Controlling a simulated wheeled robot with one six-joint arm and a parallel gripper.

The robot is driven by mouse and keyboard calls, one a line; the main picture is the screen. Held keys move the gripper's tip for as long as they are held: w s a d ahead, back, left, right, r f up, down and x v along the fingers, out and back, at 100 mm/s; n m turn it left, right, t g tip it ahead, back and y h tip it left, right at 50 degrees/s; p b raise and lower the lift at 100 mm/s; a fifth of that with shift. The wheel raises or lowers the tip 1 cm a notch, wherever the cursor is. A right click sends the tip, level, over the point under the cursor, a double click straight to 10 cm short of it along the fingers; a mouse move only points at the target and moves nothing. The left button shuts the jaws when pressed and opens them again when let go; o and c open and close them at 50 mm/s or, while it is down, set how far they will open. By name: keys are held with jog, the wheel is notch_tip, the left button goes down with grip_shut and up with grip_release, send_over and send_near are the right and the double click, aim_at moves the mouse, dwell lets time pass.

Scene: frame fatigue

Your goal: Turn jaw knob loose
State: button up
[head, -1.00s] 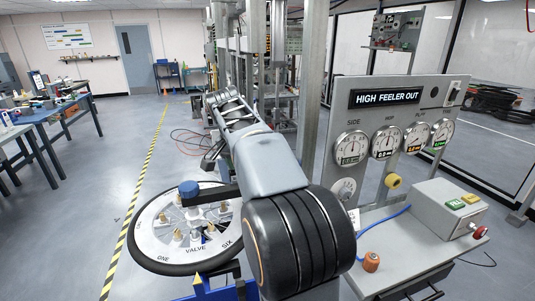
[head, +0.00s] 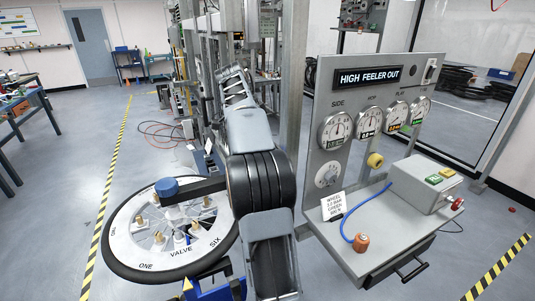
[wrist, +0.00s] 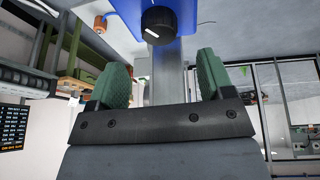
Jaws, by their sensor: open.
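In the wrist view, a black round knob (wrist: 160,22) with a white mark sits on a blue body (wrist: 133,8) at the top, ahead of my gripper (wrist: 165,75). My gripper is open, with its two green pads wide apart and nothing between them. The knob lines up roughly with the gap, beyond the fingertips and apart from them. In the head view, the wheel (head: 118,247) lies flat with a dark arm and a blue cap (head: 166,187) over it. Part of a blue stand (head: 212,290) shows below. My fingers cannot be made out in the head view.
A grey gauge panel (head: 325,190) reading HIGH FEELER OUT stands at right, with a control box (head: 425,180), an orange-brown fitting (head: 361,242) and a blue hose (head: 347,225). Metal posts (head: 292,80) rise behind my arm.

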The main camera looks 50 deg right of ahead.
jog(key=x, duration=0.6)
jog(key=shift+s+d+f+b, duration=0.1)
jog(key=shift+d+f+b, duration=0.05)
jog(key=shift+f+b, duration=0.25)
jog(key=shift+c, duration=0.3)
jog(key=c, duration=0.9)
jog(key=shift+o, duration=0.2)
